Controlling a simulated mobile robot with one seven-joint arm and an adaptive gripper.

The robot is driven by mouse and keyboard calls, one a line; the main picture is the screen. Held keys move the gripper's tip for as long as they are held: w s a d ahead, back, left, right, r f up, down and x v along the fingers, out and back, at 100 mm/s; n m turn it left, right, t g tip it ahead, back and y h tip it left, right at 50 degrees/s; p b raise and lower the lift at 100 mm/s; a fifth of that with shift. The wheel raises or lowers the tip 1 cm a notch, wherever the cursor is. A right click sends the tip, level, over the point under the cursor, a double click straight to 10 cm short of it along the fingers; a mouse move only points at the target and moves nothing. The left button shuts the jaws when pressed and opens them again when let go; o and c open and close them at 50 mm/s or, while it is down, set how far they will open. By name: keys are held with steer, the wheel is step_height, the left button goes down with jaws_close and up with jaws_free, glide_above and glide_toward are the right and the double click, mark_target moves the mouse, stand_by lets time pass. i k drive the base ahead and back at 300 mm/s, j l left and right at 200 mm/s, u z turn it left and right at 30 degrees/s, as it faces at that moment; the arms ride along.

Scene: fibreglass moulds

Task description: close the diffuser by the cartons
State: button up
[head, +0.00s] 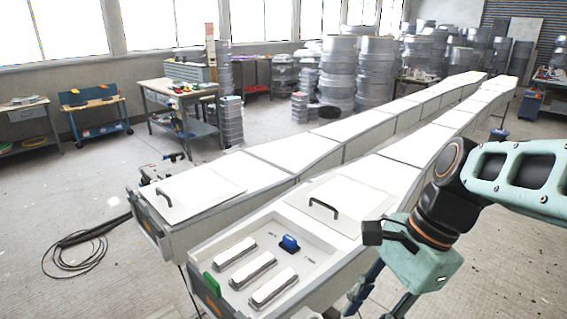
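Three long pale boxes, probably the cartons (256,272), lie side by side in the shallow white recess at the near end of the right mould. A small blue object (289,243), possibly the diffuser, stands just behind and to the right of them. It is too small to tell whether it is open or shut. A green piece (212,285) sits at the recess's left edge. My gripper (383,302) hangs at the bottom, right of the recess and apart from these things. Its fingertips are cut off by the frame, so its opening is unclear.
A white panel with a black handle (341,198) lies behind the recess. Another handled panel (190,189) lies on the left mould. A coiled black hose (75,250) lies on the left floor. A workbench (178,92) stands at the back left.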

mark_target(340, 202)
steer(key=j+z, duration=0.35)
steer(key=j, duration=0.5)
steer(key=i+l+u, duration=0.4)
steer(key=i+l, duration=0.2)
steer(key=l, duration=0.2)
steer(key=i+l, duration=0.1)
steer(key=l, duration=0.25)
steer(key=i+l+u, duration=0.1)
steer(key=l, duration=0.2)
steer(key=i+l+u, duration=0.2)
steer(key=i+j, duration=0.05)
